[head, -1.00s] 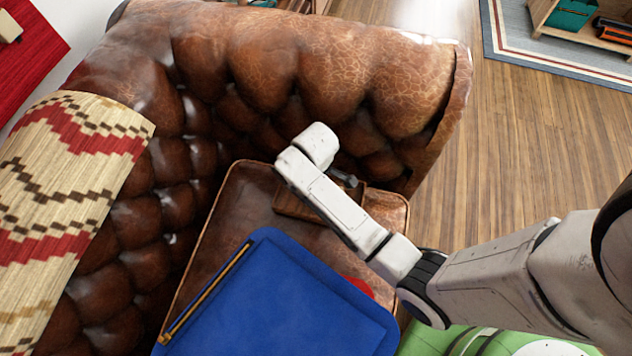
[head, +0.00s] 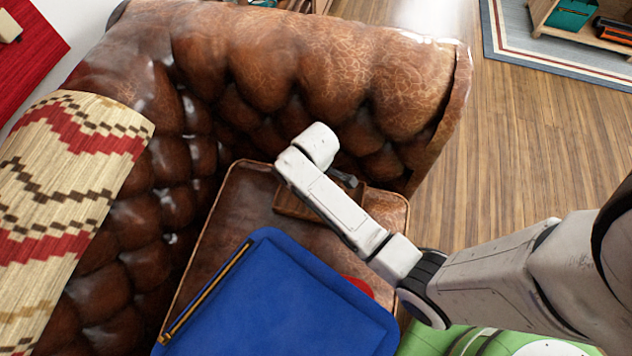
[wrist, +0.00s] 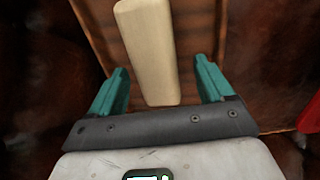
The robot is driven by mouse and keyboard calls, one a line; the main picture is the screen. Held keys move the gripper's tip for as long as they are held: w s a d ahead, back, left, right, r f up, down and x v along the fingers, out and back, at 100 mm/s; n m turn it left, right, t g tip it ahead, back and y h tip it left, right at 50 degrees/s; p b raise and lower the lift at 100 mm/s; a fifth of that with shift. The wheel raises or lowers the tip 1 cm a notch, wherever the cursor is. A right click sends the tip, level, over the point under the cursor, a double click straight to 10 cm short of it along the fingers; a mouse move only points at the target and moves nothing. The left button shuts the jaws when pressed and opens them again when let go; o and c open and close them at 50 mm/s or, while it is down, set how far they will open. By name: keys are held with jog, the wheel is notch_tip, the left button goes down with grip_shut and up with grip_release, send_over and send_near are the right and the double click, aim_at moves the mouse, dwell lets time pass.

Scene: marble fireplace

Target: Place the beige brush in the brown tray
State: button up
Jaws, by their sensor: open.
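The beige brush (wrist: 148,45) shows in the wrist view as a pale, smooth block over the wooden floor of the brown tray (wrist: 205,35). It appears to lie in the tray. My gripper (wrist: 160,72) is open, with one teal finger on each side of the brush's near end and gaps visible on both sides. In the head view the brown tray (head: 290,205) sits on the leather seat, partly covered by my arm. The brush is hidden there, and only a dark bit of my gripper (head: 346,179) shows beside the wrist.
A blue cushion (head: 285,300) lies on the seat in front of the tray. A red object (head: 360,286) peeks out beside it. The tufted sofa arm (head: 290,70) rises behind. A patterned throw (head: 60,200) drapes over the left side.

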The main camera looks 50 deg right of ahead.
notch_tip(320, 180, up, 11)
jog(key=p, duration=0.3)
jog(key=s+a+r+m, duration=0.1)
jog(key=s+m, duration=0.1)
jog(key=s, duration=0.5)
jog(key=s+a+r+m+t, duration=0.1)
jog(key=s+a+m, duration=0.1)
jog(key=s, duration=0.5)
jog(key=shift+s+a+r+m, duration=0.2)
jog(key=shift+a+r+m, duration=0.1)
jog(key=shift+r+m, duration=0.1)
notch_tip(320, 180, up, 10)
jog(key=p, duration=0.9)
jog(key=shift+p, duration=0.3)
